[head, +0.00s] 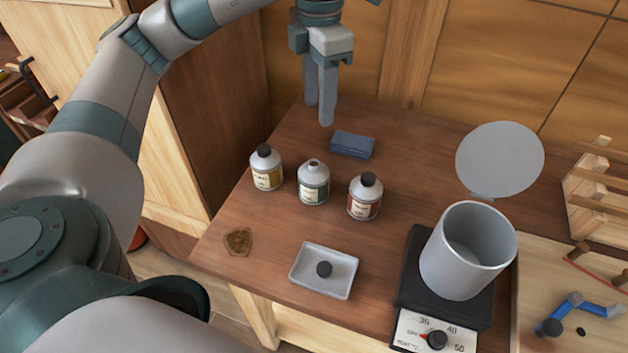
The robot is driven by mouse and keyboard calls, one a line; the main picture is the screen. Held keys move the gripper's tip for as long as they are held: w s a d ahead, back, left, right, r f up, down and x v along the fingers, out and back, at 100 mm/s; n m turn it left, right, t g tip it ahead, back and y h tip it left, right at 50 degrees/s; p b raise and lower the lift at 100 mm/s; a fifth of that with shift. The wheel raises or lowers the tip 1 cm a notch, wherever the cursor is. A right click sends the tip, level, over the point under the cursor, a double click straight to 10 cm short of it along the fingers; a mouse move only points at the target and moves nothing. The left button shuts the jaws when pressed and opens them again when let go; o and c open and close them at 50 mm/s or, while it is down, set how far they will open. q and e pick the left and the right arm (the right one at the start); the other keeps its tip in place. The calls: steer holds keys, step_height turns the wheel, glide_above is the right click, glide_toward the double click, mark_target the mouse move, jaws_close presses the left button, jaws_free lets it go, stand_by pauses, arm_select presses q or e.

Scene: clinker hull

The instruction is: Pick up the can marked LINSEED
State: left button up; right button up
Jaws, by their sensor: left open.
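Three small pale cans stand upright on the brown tabletop. The left can (267,170) has a yellow label and a dark cap. The middle can (313,187) has a green label and no dark cap on its neck. The right can (364,198) has a red label and a dark cap. The lettering is too small to read, so I cannot tell which is marked LINSEED. My left gripper (319,113) points down, open and empty, above and behind the cans, apart from them. My right gripper is not in view.
A blue block (352,145) lies behind the cans.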

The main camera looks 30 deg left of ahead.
arm_select(q)
glide_toward(314, 163)
steer(key=shift+d+f+p, duration=0.1)
steer(key=shift+d+p, duration=0.3)
steer(key=shift+p, duration=0.05)
step_height(314, 163, down, 3)
steer(key=shift+w+f+p, duration=0.1)
steer(key=shift+p, duration=0.3)
steer(key=shift+f, duration=0.1)
steer(key=shift+a+f, duration=0.1)
steer(key=f+p, duration=0.2)
steer(key=f, duration=0.1)
steer(key=shift+a+f, duration=0.2)
steer(key=shift+a, duration=0.15)
steer(key=shift+f+p, duration=0.3)
steer(key=shift+f, duration=0.45)
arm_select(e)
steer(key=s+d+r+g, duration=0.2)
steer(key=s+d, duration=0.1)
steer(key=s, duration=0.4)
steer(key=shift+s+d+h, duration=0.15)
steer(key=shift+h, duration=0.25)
arm_select(q)
steer(key=shift+c, duration=0.4)
jaws_close()
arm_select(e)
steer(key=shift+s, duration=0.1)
